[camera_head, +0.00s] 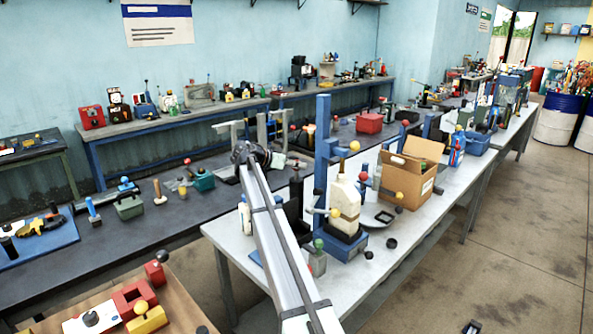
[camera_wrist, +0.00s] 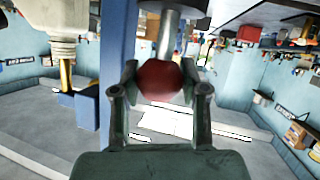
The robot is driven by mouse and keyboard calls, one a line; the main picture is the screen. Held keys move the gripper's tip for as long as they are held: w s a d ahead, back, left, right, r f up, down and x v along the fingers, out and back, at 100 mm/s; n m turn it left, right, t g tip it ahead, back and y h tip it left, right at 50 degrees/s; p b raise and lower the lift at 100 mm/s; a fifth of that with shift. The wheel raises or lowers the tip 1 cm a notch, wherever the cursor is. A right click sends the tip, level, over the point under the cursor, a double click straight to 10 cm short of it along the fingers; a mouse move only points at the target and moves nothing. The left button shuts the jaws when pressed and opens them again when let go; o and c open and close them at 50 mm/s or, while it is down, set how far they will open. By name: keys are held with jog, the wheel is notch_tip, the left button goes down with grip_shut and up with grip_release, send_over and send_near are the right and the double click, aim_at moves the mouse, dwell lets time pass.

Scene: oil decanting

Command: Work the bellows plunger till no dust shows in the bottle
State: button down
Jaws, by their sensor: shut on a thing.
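My gripper (camera_wrist: 160,88) is shut on a dark red ball knob (camera_wrist: 159,80) at the end of a short grey rod (camera_wrist: 169,35), one finger on each side. I take the knob for the plunger's handle, though the bellows itself cannot be made out. A blue post (camera_wrist: 117,45) stands just left of the knob. A pale bottle-like body (camera_wrist: 55,18) is cut off at the upper left. In the head view, a cream bottle (camera_head: 345,198) stands upright on a blue base, beside a tall blue post (camera_head: 322,150). Dust inside it cannot be made out. My gripper's fingers are hidden there.
An open cardboard box (camera_head: 407,182) stands right of the bottle on the white bench (camera_head: 390,240). Yellow-ball levers stick out near the post. The bench's front right has free room.

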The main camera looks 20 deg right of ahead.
jog(key=shift+w+r+b, duration=0.1)
jog(key=shift+r+b, duration=0.65)
jog(key=shift+r, duration=1.4)
jog(key=c, duration=0.6)
grip_release()
jog(key=shift+a, duration=0.25)
jog(key=v, duration=1.1)
jog(key=shift+a+r, duration=0.15)
